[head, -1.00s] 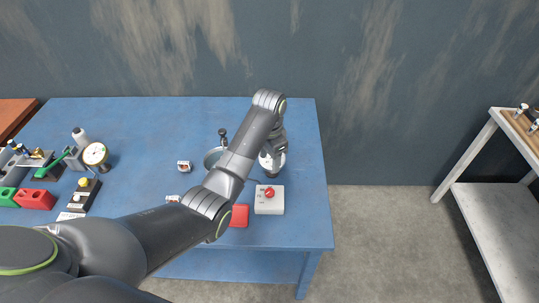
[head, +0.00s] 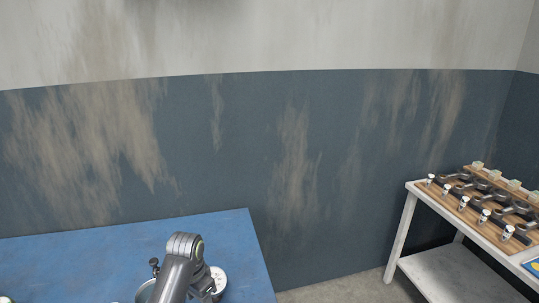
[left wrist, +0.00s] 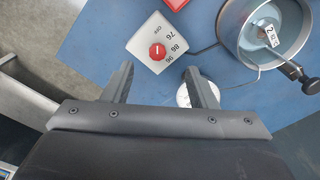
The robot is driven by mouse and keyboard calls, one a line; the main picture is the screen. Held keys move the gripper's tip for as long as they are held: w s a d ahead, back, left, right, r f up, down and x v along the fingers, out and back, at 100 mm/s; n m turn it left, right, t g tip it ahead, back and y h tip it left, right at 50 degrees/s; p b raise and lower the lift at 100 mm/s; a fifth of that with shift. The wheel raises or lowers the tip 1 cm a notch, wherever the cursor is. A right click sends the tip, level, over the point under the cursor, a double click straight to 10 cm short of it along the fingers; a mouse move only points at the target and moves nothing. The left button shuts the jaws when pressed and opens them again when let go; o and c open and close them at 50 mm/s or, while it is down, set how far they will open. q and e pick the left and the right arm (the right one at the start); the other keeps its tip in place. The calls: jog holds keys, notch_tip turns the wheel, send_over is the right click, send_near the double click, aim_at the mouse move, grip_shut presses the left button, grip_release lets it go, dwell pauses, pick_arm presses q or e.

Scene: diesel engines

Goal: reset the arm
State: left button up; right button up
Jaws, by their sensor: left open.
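My left arm (head: 180,262) reaches over the blue table, low in the head view; its gripper cannot be made out there. In the left wrist view my left gripper (left wrist: 158,70) is open, with nothing between its two dark fingers. It points down over the table. A white control box with a red knob (left wrist: 158,52) lies just beyond the fingertips. A white round object (left wrist: 184,96) is partly hidden behind the right finger. My right gripper is in neither view.
The blue table (head: 235,245) ends to the right of my arm. A metal bowl (left wrist: 228,22) with a black clamp knob (left wrist: 311,86) stands close to the gripper. A white-framed shelf table (head: 400,225) with several metal parts stands at the right. Floor is open between the tables.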

pick_arm(q)
jog(key=s+a+f+n+t, duration=0.1)
jog(key=s+a+f+n, duration=0.2)
jog(key=s, duration=0.5)
jog(key=s+a+f+n+t, duration=0.1)
jog(key=s+a+f, duration=0.25)
jog(key=s, duration=0.35)
jog(key=s+a+r+n+t+y, duration=0.1)
jog(key=s+a+r+n, duration=0.1)
jog(key=s, duration=0.8)
jog(key=s+a+r+n+y, duration=0.1)
jog(key=s+a+r, duration=0.1)
jog(key=s, duration=0.7)
notch_tip(320, 180, down, 32)
jog(key=a+g+b, duration=0.1)
jog(key=a+b, duration=0.1)
jog(key=b, duration=0.5)
jog(key=s+d+f+b, duration=0.1)
jog(key=s+f+b, duration=0.1)
jog(key=s+f, duration=0.5)
jog(key=s+d+f+g+h+b, duration=0.1)
jog(key=s+f+b, duration=0.2)
jog(key=s+f, duration=0.5)
notch_tip(320, 180, down, 5)
jog(key=shift+s+f, duration=0.15)
jog(key=shift+s, duration=0.1)
